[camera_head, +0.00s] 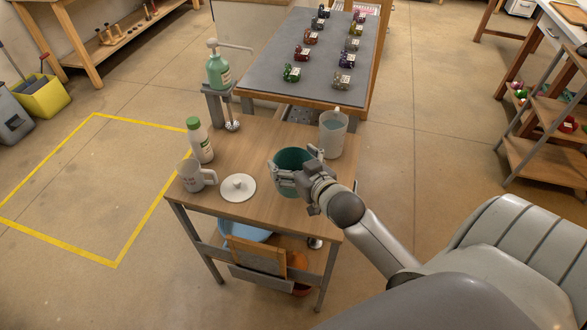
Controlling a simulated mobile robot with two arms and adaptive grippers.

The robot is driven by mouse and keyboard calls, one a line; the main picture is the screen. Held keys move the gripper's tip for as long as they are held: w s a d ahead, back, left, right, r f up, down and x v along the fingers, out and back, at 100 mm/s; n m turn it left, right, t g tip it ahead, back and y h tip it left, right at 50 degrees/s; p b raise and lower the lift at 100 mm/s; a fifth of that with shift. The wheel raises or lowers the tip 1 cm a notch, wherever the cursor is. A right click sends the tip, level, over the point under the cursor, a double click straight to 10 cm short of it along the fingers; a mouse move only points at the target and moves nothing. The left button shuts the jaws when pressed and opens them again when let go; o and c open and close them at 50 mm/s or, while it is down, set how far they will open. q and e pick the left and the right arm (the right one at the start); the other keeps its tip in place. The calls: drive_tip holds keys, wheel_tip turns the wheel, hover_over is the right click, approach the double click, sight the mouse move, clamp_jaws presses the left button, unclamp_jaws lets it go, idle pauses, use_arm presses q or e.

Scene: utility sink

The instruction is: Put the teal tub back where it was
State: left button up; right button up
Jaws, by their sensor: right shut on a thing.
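The teal tub (287,184) is at the right front part of the small wooden table (236,153). My right gripper (298,164) is shut on the tub, with its fingers at the rim and side. The gripper and wrist hide the tub's right side. I cannot tell whether the tub's base touches the tabletop. My left gripper is not in view.
A white lid (238,187), a grey mug (193,176) and a white bottle with a green cap (200,141) stand left of the tub. A clear pitcher (332,135) stands behind it. Bare wood lies mid-table.

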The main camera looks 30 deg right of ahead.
sight(287, 165)
drive_tip(key=shift+w+d+f, duration=0.25)
drive_tip(key=shift+w+f, duration=0.1)
drive_tip(key=shift+f, duration=0.2)
drive_tip(key=shift+w+d+f, duration=0.25)
drive_tip(key=shift+w+f, duration=0.05)
drive_tip(key=shift+f, duration=1.55)
drive_tip(key=o, duration=1.3)
drive_tip(key=shift+f, duration=0.2)
drive_tip(key=shift+c, duration=0.2)
drive_tip(key=shift+r+p, duration=0.25)
drive_tip(key=shift+p, duration=0.05)
drive_tip(key=shift+s+a, duration=0.1)
drive_tip(key=shift+s, duration=0.25)
drive_tip(key=d+b+v, duration=0.1)
drive_tip(key=v, duration=1)
drive_tip(key=shift+s+a, duration=0.2)
drive_tip(key=shift+a, duration=0.25)
